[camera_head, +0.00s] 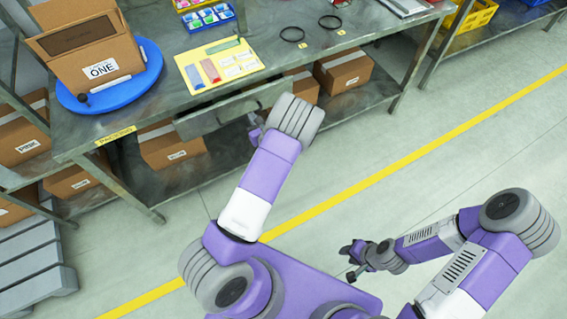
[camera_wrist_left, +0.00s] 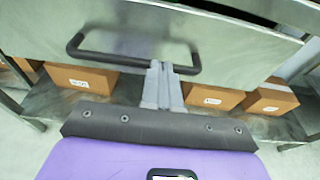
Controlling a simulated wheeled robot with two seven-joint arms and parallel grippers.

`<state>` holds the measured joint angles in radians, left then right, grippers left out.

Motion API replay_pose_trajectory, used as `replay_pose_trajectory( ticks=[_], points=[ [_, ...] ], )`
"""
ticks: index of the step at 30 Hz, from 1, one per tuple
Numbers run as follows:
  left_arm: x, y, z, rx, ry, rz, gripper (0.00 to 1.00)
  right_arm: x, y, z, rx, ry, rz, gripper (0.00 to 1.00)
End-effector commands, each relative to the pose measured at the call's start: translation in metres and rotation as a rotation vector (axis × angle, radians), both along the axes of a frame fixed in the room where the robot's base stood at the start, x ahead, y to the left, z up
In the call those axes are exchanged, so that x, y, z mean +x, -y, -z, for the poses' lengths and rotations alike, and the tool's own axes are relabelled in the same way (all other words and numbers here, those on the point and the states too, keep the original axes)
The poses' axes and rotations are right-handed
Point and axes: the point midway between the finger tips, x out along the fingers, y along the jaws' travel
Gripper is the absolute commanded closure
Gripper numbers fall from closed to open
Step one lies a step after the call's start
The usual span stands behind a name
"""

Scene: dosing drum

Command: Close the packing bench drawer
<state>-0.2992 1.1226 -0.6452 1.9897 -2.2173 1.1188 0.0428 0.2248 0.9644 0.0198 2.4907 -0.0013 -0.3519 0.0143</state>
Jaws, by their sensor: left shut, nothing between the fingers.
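The packing bench drawer (camera_head: 215,111) is a grey metal drawer under the front edge of the bench. Its front stands slightly out from the bench, with a narrow dark gap above it. The left wrist view shows the drawer front (camera_wrist_left: 140,22) and its black bar handle (camera_wrist_left: 100,57). My left gripper (camera_head: 254,131) is at the drawer front. Its fingers (camera_wrist_left: 162,68) are shut, empty, and overlap the handle's lower bar in the left wrist view; I cannot tell whether they touch. My right gripper (camera_head: 347,262) hangs away from the bench, too small and dark to judge its opening.
The packing bench (camera_head: 130,118) carries a carton (camera_head: 90,50) on a blue turntable (camera_head: 145,75), a yellow board (camera_head: 220,66) and black rings. Cartons (camera_head: 170,145) stand on the shelf below. Open floor with a yellow line (camera_head: 400,160) lies in front.

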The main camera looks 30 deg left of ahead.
Motion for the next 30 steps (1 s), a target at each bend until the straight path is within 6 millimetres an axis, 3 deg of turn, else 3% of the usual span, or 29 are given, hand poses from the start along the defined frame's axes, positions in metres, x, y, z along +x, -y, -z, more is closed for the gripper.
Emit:
replay_pose_trajectory(
  ticks=[6,12,30],
  points=[
    [0.019,-0.024,0.001,-0.001,0.001,0.002,1.00,0.000,0.000,0.003,0.000,0.000,0.000,0.63],
    [0.026,-0.034,0.000,0.000,0.000,0.002,1.00,0.000,0.000,0.004,0.000,0.000,0.000,0.63],
    [0.026,-0.032,-0.006,0.007,0.005,0.004,1.00,0.000,0.000,0.000,0.000,0.000,0.000,0.63]
  ],
)
